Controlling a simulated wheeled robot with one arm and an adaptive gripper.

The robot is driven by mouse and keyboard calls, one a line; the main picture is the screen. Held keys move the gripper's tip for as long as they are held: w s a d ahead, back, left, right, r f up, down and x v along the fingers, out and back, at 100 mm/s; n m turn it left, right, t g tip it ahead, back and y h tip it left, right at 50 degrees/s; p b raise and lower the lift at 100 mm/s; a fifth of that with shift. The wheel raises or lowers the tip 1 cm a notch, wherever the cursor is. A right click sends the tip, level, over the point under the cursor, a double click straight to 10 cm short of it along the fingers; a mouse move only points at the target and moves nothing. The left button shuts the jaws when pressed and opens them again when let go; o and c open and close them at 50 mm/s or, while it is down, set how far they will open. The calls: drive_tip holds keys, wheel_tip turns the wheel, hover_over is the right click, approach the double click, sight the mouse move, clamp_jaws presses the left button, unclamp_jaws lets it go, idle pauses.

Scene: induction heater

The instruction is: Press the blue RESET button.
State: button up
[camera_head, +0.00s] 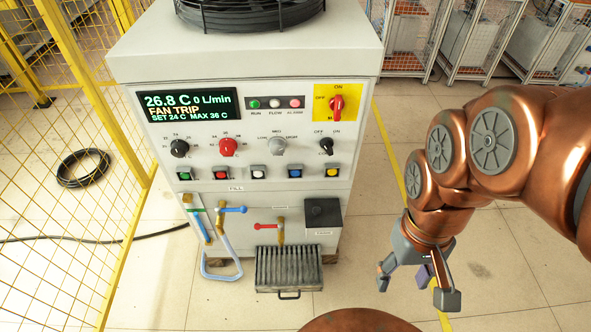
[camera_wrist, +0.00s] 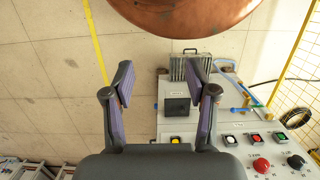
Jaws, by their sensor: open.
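The blue button (camera_head: 295,172) is fourth from the left in the row of push buttons on the white machine's front panel (camera_head: 200,107). The label by it is too small to read. My gripper (camera_head: 415,285) is open and empty, low and to the right of the machine, pointing down and apart from the panel. In the wrist view my gripper (camera_wrist: 162,80) shows two spread fingers with nothing between them. There the yellow button (camera_wrist: 176,140) shows between the fingers, and the blue button appears hidden behind the right finger.
The row also holds green (camera_head: 184,176), red (camera_head: 220,175) and white (camera_head: 258,174) buttons. Knobs and a red rotary switch (camera_head: 337,103) sit above. The display (camera_head: 188,105) reads FAN TRIP. Valves, a hose and a dark box (camera_head: 322,213) protrude below.

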clamp_jaws()
idle(1.4)
